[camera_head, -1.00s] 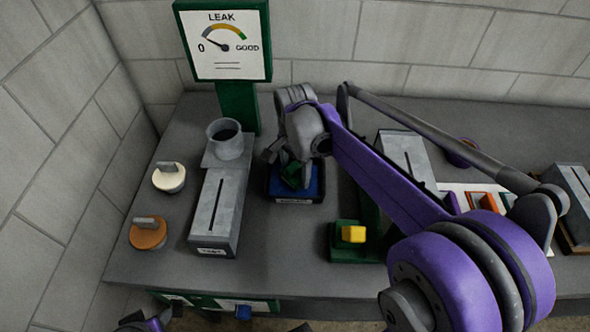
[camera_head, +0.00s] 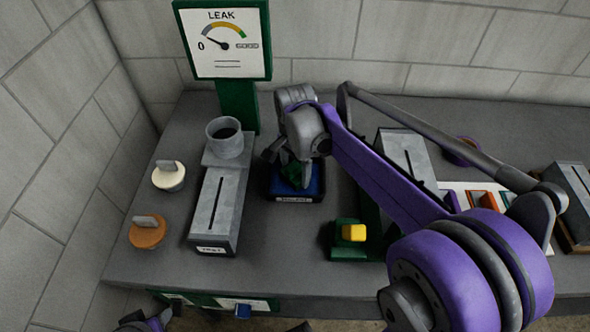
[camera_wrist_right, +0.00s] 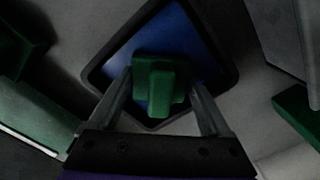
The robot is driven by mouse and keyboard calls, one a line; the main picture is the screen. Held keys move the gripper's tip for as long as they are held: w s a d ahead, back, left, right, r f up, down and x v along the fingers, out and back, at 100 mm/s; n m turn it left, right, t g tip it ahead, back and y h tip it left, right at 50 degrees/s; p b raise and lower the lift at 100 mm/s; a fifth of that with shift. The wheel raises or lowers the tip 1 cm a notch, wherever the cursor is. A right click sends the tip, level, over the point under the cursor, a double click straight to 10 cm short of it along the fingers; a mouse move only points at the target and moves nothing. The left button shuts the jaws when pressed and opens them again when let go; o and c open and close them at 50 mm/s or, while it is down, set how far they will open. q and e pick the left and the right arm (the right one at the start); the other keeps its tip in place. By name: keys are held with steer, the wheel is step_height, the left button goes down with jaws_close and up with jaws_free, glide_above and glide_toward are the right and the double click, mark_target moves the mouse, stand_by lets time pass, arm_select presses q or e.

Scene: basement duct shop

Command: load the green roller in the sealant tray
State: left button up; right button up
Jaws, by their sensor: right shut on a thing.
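The sealant tray is a small dark-rimmed tray with a blue inside (camera_head: 313,186), on the bench in the head view; its blue floor also shows in the right wrist view (camera_wrist_right: 205,55). My right gripper (camera_head: 294,178) is over the tray, pointing down. It is shut on the green roller (camera_wrist_right: 158,82), which sits between its fingers over the blue in the wrist view. In the head view the fingers mostly hide the roller. I cannot tell whether the roller touches the blue. Part of my left arm (camera_head: 145,322) shows at the bottom left edge; its jaws are not clear.
Left of the tray is a grey duct box (camera_head: 215,205) with a slot and a round collar (camera_head: 229,143). Cream (camera_head: 168,178) and orange (camera_head: 148,233) knobbed discs stand further left. A leak gauge (camera_head: 224,40) stands behind. A green block with a yellow top (camera_head: 353,233) is front right.

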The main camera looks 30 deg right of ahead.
mark_target(294, 165)
arm_select(q)
steer(key=shift+r, duration=0.1)
stand_by(0.3)
arm_select(e)
steer(key=shift+r+p, duration=2.2)
steer(key=shift+r, duration=1.3)
arm_select(q)
steer(key=r, duration=0.1)
steer(key=w+r, duration=0.1)
steer(key=r, duration=0.3)
steer(key=shift+w+r, duration=0.1)
steer(key=shift+w, duration=0.2)
steer(key=shift+s, duration=0.1)
arm_select(e)
steer(key=shift+f, duration=0.15)
